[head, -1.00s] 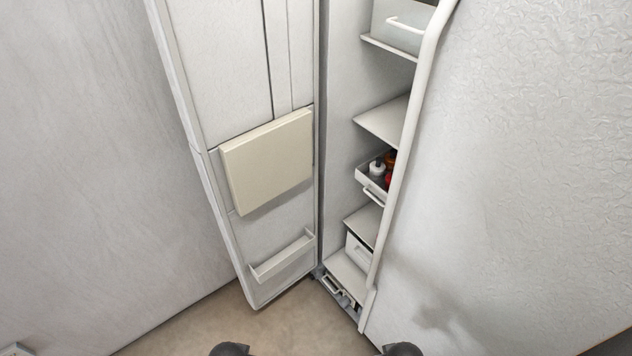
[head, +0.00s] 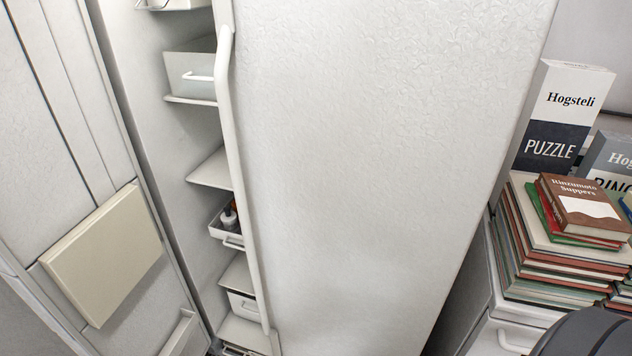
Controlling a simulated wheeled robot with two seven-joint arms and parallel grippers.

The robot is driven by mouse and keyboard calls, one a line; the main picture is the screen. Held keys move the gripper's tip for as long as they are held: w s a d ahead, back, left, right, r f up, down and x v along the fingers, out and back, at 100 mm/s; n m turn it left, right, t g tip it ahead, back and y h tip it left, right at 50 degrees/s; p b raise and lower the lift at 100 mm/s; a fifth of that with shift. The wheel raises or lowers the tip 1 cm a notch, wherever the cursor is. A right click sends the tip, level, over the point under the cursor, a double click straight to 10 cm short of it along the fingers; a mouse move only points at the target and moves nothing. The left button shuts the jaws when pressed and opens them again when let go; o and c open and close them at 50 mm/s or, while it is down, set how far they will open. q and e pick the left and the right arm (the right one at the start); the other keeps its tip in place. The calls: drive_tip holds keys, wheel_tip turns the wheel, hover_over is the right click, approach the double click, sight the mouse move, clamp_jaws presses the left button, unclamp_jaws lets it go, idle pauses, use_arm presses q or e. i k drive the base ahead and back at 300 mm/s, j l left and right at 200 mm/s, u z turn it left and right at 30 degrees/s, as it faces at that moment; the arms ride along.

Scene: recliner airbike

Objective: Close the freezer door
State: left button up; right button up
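The freezer door (head: 90,120) stands wide open at the left of the head view, its inner side facing me. A cream panel (head: 105,255) and a door bin (head: 180,333) are on that inner side. The open freezer compartment (head: 150,150) is a narrow upright space right of the door, with shelves and pull-out drawers. The neighbouring fridge door (head: 380,160) is shut, with a long white handle (head: 238,190) along its left edge. Neither of my grippers shows. Only a dark rounded part, likely of my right arm, shows at the lower right corner.
A white drawer cabinet (head: 500,335) stands right of the fridge. It carries a stack of books (head: 545,250), a puzzle box (head: 560,115) and another box (head: 610,160). A narrow dark gap separates the cabinet from the fridge.

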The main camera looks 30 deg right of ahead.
sight(84, 243)
drive_tip(key=k+j+z, duration=0.25)
drive_tip(key=z, duration=0.25)
drive_tip(key=k+j+z, duration=0.25)
drive_tip(key=z, duration=0.25)
drive_tip(key=k+j, duration=0.05)
drive_tip(key=j, duration=0.05)
